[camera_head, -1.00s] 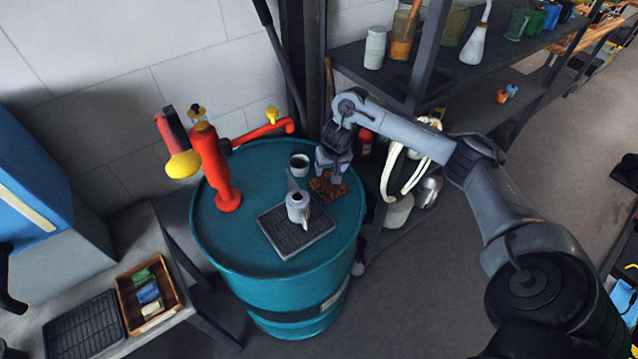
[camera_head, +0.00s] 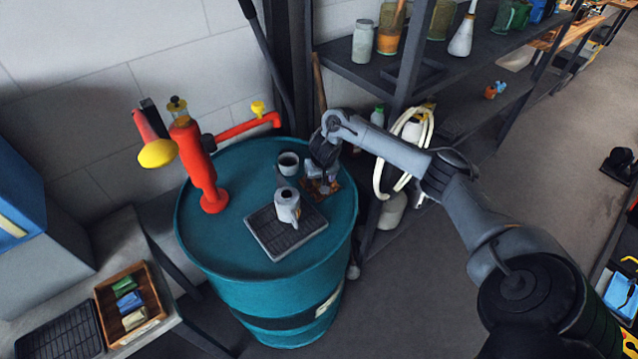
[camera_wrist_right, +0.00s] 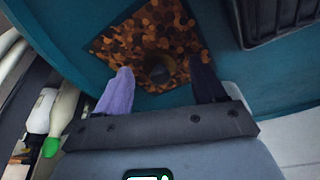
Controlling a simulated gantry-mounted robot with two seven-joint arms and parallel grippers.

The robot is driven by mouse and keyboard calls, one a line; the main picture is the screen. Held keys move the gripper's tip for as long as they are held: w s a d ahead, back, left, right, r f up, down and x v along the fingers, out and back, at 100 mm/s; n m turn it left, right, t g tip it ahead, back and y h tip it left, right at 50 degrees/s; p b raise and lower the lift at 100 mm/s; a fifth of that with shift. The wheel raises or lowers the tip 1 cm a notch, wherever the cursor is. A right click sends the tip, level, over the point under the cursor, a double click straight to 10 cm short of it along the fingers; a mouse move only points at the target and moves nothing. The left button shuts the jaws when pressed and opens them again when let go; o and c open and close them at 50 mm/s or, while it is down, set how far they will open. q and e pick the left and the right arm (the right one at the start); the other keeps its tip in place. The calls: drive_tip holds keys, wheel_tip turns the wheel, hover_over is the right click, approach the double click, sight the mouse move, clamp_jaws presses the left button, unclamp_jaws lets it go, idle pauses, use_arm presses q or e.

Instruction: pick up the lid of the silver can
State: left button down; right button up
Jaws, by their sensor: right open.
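The silver can (camera_head: 287,207) stands upright on a dark ribbed tray (camera_head: 262,237) on the teal drum, and its top looks dark and open. To its right is a brown patterned mat (camera_head: 333,187), also in the right wrist view (camera_wrist_right: 112,45). A small dark round piece (camera_wrist_right: 158,69), possibly the lid, lies on this mat. My right gripper (camera_head: 316,174) is over the mat. In the right wrist view its fingers (camera_wrist_right: 160,88) are open and empty, with the round piece between and just beyond their tips. Contact cannot be told. My left gripper is out of view.
A grey cup (camera_head: 288,164) stands behind the can. A red pump (camera_head: 204,180) rises at the drum's left, its pipe along the back. A dark shelf (camera_head: 385,75) with jars is behind my right arm. The drum top (camera_head: 232,232) is bare at left.

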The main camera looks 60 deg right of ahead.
drive_tip(key=shift+c, duration=0.4)
drive_tip(key=c, duration=1)
